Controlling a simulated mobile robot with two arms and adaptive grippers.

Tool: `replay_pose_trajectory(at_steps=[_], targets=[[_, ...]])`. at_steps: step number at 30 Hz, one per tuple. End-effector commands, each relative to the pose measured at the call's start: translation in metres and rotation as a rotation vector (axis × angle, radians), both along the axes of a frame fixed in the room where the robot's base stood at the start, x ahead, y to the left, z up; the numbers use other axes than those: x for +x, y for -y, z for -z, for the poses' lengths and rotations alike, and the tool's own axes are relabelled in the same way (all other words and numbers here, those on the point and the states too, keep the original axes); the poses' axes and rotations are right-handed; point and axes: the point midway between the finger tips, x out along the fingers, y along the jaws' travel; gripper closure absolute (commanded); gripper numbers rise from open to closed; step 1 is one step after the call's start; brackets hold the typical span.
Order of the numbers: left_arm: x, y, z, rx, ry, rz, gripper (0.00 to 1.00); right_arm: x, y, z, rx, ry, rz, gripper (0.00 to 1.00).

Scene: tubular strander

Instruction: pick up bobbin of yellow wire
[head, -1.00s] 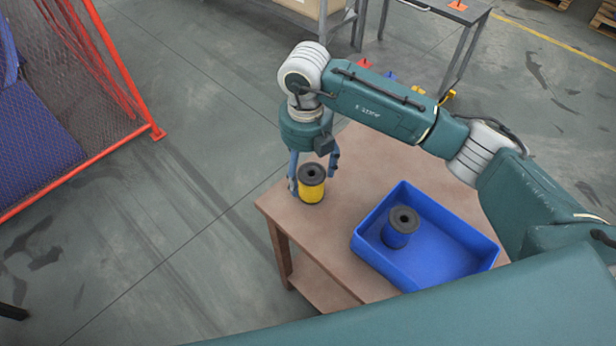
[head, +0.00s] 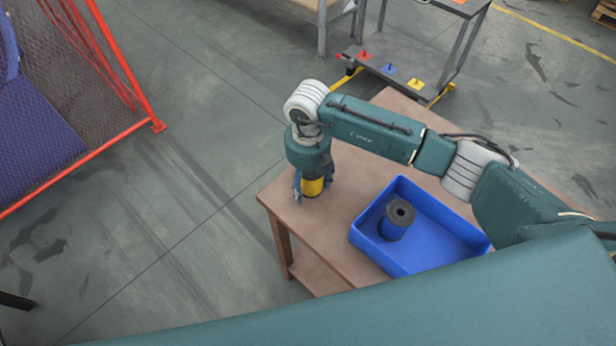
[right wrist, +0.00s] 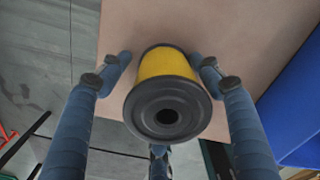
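The bobbin of yellow wire (head: 313,187) stands upright on the brown table (head: 300,222) near its left corner. Its dark flange and yellow winding (right wrist: 165,64) show in the right wrist view. My right gripper (head: 312,189) points down over the bobbin, with its fingers lowered around it. In the right wrist view two fingertips flank the winding, and a third finger is partly hidden behind the flange. A gap shows at the left finger; the right one is very close, and I cannot tell if it touches. My left gripper is not in view.
A low rack with coloured pegs (head: 389,69) stands behind the table. An orange-framed mesh guard (head: 97,75) is at the left, with clear floor between.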

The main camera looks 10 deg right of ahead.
Motion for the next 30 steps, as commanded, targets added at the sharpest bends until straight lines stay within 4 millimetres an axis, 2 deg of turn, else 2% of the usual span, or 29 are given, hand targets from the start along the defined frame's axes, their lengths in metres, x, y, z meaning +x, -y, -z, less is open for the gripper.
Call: replay_pose_trajectory(at_steps=[1,6,15,20,26,30], targets=[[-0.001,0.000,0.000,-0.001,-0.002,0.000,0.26,0.000,0.000,0.000,0.001,0.000,0.000,0.52],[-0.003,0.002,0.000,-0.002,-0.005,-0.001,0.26,0.000,-0.001,0.000,0.001,0.000,0.000,0.85],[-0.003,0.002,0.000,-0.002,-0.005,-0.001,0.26,0.001,-0.001,-0.002,0.002,0.001,-0.001,0.86],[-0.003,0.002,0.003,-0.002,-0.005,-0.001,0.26,0.002,-0.001,-0.010,0.002,0.003,0.000,0.86],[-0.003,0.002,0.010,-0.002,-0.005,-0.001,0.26,0.002,-0.001,-0.041,0.005,0.007,-0.001,0.86],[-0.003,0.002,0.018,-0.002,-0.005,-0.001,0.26,0.003,-0.001,-0.075,0.003,0.009,-0.001,0.86]])
